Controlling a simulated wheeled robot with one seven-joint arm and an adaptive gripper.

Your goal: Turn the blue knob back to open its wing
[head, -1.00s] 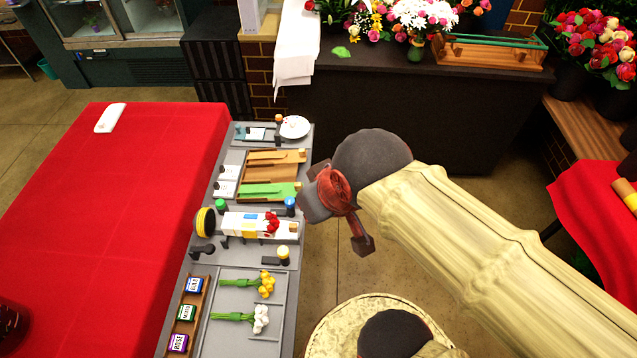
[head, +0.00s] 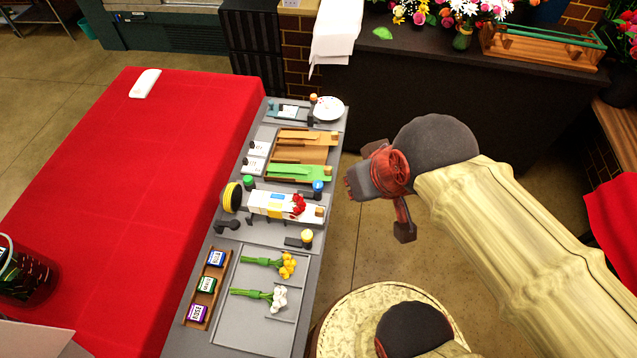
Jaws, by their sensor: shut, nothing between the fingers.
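The blue knob (head: 318,186) stands upright at the right edge of the grey station board (head: 228,258), near the end of a white panel (head: 262,203) with a red rose bunch (head: 298,204) on it. Which part is its wing, and how far it is turned, is too small to tell. A green knob (head: 248,183) stands to the left of it, across the panel. My gripper (head: 353,188), dark with red parts, is to the right of the blue knob, apart from it in the picture. It is shut and empty; its fingertips are small and partly hidden.
A yellow-topped knob (head: 307,237) and yellow and white flower bunches (head: 284,265) are nearer on the board. Green strips (head: 298,172) and a white plate (head: 328,108) lie farther back. A dark counter (head: 440,95) stands behind. Open floor is right of the board.

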